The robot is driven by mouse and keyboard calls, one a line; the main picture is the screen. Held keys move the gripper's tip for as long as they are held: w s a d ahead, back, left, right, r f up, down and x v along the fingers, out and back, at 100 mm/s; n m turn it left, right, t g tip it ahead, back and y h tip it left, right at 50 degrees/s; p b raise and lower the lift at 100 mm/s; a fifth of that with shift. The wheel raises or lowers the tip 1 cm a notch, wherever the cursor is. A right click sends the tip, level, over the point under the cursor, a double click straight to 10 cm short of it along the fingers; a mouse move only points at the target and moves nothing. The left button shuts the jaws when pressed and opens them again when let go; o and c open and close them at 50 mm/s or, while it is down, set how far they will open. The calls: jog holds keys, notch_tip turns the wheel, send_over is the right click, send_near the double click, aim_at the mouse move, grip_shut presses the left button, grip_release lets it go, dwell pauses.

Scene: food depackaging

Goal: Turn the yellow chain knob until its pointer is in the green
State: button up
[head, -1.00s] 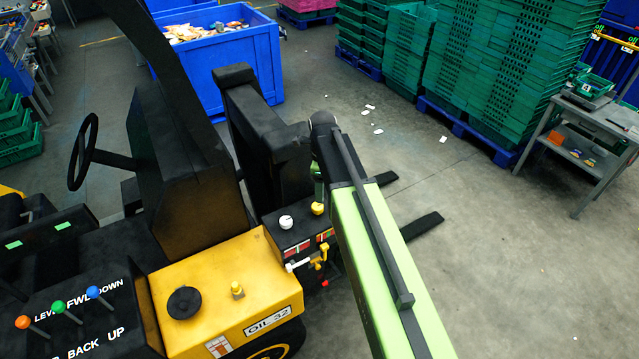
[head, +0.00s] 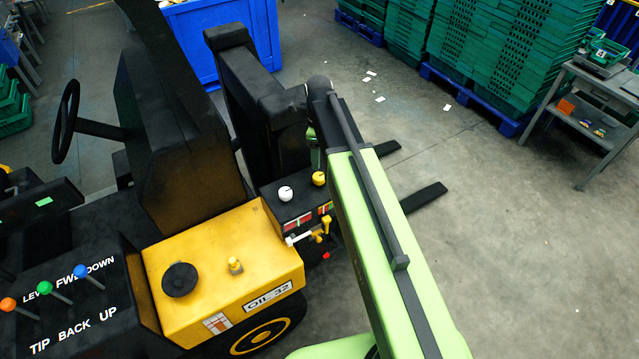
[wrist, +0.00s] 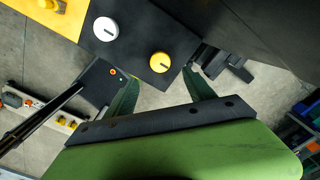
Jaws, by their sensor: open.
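The yellow chain knob (head: 319,178) sits on top of a black control box (head: 275,205) on the forklift, beside a white knob (head: 286,193). In the wrist view the yellow knob (wrist: 160,62) has a pale mark on its face, and the white knob (wrist: 105,29) is to its upper left. My gripper (wrist: 162,73) is open and empty, its two green fingers spread either side of the yellow knob in the picture. I cannot tell the height gap. In the head view my gripper is mostly hidden behind my arm. Red and green strips (head: 298,223) show on the box's front; the pointer's reading is unclear.
Yellow and white levers (head: 318,236) stick out from the box's front. The black forklift mast (head: 250,100) rises close behind the box. A yellow hood (head: 220,255) lies at left. Open floor (head: 500,240) is at right, with stacked green crates (head: 500,50) behind.

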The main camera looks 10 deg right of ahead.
aim_at(319, 176)
notch_tip(319, 176, down, 11)
jog(key=b, duration=0.9)
jog(key=shift+r, duration=0.15)
jog(key=c, duration=1.2)
jog(key=shift+c, duration=0.8)
